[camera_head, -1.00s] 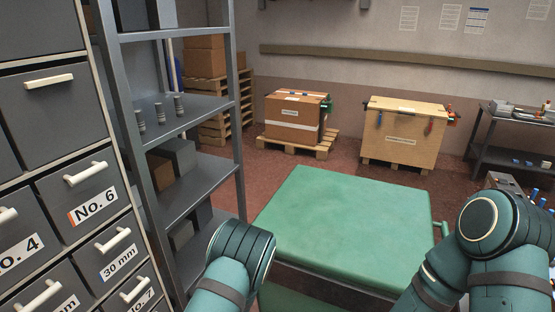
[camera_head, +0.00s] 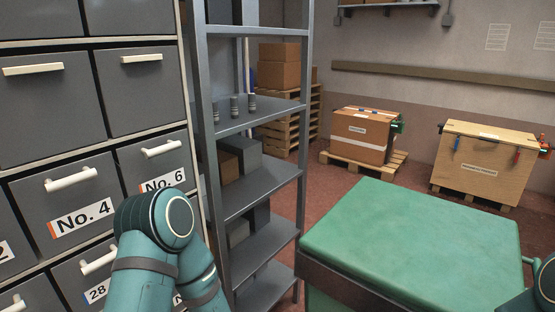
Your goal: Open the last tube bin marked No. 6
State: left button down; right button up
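The bin marked No. 6 (camera_head: 148,170) is a dark grey drawer with a white bar handle, in the right column of the cabinet at the left. It looks closed.
A grey metal shelf (camera_head: 262,187) with several small parts stands right of the cabinet. A green-topped table (camera_head: 415,240) fills the lower right. A cardboard box (camera_head: 360,137) on a pallet and a wooden crate (camera_head: 484,170) stand behind it. Red floor lies between.

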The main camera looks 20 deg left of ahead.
aim_at(168, 162)
jog(key=k+u, duration=0.15)
jog(key=u, duration=1.1)
